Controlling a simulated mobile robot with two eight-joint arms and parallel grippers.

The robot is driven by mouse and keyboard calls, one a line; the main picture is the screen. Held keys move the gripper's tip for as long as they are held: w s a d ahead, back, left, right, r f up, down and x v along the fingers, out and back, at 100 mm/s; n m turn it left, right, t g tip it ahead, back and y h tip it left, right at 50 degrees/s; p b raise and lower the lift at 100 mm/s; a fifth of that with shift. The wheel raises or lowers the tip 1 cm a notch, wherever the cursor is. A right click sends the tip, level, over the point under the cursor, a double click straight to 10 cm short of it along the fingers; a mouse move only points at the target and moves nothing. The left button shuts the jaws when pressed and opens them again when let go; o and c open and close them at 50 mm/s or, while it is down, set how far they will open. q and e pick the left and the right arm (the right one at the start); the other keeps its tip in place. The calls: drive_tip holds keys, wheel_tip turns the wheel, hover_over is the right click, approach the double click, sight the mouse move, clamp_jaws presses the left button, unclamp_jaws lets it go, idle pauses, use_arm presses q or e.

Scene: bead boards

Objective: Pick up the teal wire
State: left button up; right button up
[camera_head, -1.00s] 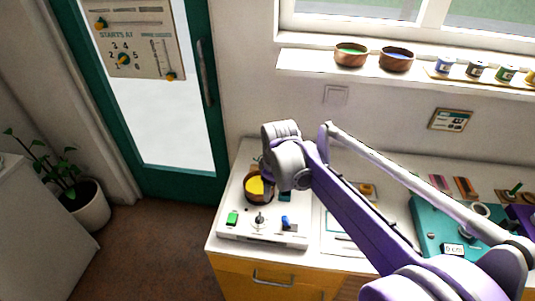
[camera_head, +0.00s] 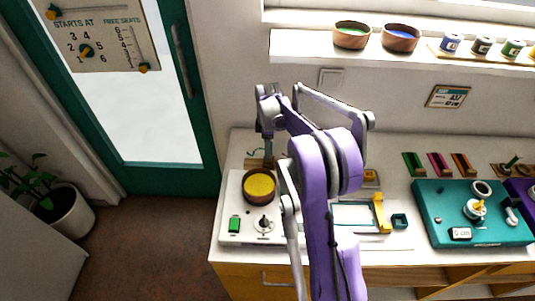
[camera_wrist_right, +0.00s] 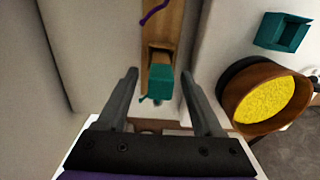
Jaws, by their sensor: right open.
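The teal wire (camera_head: 252,152) shows as a thin curved line at a wooden holder (camera_head: 259,162) against the back wall. In the right wrist view, a teal block (camera_wrist_right: 159,82) sits in the wooden holder (camera_wrist_right: 160,55), with a thin teal bit at its lower left; I cannot tell how much of the wire this is. My right gripper (camera_wrist_right: 160,88) is open and empty, its fingers on either side of the teal block, apart from it. In the head view my right gripper (camera_head: 267,150) hangs over the holder and partly hides it. My left gripper is not in view.
A bowl of yellow beads (camera_head: 259,186) stands just in front of the holder on a white board (camera_head: 235,238). In the right wrist view, a purple wire (camera_wrist_right: 153,12) lies on the wood and a teal box (camera_wrist_right: 283,32) is near the bowl (camera_wrist_right: 265,98). A teal board (camera_head: 455,210) lies farther right.

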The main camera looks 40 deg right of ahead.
wheel_tip(320, 180, down, 2)
drive_tip(key=shift+s, duration=0.1)
clamp_jaws()
idle(0.4)
